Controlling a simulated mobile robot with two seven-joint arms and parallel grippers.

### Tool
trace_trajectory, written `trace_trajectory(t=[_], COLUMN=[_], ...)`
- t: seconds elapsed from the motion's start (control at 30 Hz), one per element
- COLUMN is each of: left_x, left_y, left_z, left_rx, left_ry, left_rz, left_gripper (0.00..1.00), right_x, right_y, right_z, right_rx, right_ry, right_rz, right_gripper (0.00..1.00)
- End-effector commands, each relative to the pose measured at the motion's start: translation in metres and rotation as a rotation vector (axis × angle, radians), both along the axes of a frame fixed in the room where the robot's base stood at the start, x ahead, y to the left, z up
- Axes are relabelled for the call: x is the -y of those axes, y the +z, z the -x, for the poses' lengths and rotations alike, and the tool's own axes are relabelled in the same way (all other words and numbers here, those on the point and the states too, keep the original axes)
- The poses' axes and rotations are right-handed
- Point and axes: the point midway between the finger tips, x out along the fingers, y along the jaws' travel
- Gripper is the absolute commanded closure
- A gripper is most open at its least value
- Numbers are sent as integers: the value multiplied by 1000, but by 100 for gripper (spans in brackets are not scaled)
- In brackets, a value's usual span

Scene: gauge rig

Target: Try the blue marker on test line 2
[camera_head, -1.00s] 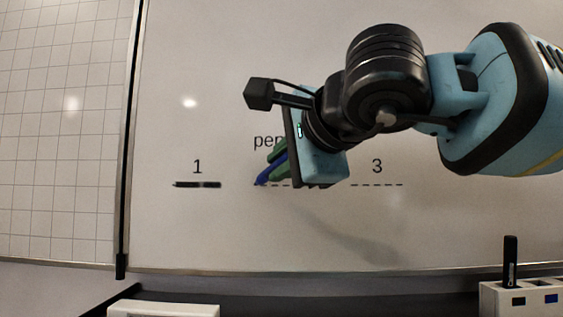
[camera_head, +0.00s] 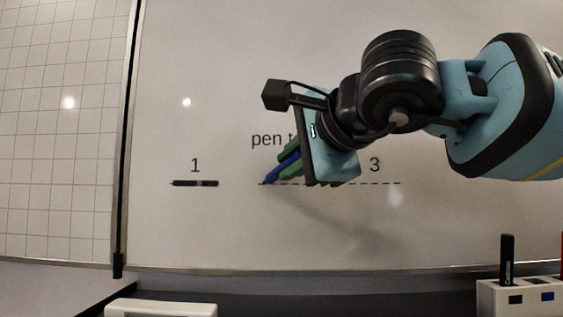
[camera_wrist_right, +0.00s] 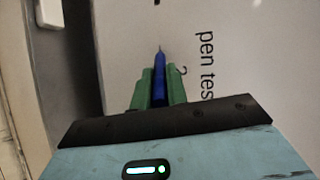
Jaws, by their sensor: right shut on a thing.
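The blue marker (camera_head: 270,176) is held tilted between the green fingers of my right gripper (camera_head: 284,162), with its tip down at the left part of test line 2 (camera_head: 292,184) on the whiteboard. In the head view the numeral 2 and part of the "pen test" heading (camera_head: 268,139) are hidden behind the gripper. I cannot tell whether the tip touches the board or has left blue ink. My left gripper is not in view.
Test line 1 (camera_head: 195,183) carries a black stroke. Dashed line 3 (camera_head: 375,184) looks unmarked. A white holder (camera_head: 491,297) with a black marker (camera_head: 507,258) stands at lower right, a red item at its edge. A white object (camera_head: 162,310) lies at lower left. The board below the lines is clear.

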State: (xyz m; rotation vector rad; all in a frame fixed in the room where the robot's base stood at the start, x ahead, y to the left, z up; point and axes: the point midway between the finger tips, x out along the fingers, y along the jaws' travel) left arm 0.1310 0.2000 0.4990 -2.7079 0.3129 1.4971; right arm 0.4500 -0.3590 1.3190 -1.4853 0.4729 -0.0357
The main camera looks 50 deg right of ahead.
Motion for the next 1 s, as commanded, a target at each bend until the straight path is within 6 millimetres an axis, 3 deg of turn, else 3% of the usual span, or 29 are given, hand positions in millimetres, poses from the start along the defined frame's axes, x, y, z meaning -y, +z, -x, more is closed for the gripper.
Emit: trace_trajectory(t=[1.0], left_x=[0], left_y=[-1], left_z=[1], left_rx=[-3], left_ry=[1], left_rz=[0], left_gripper=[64], right_x=[35], right_y=[0], right_z=[40], right_rx=[1], right_ry=[0], right_rz=[-2], right_gripper=[100])
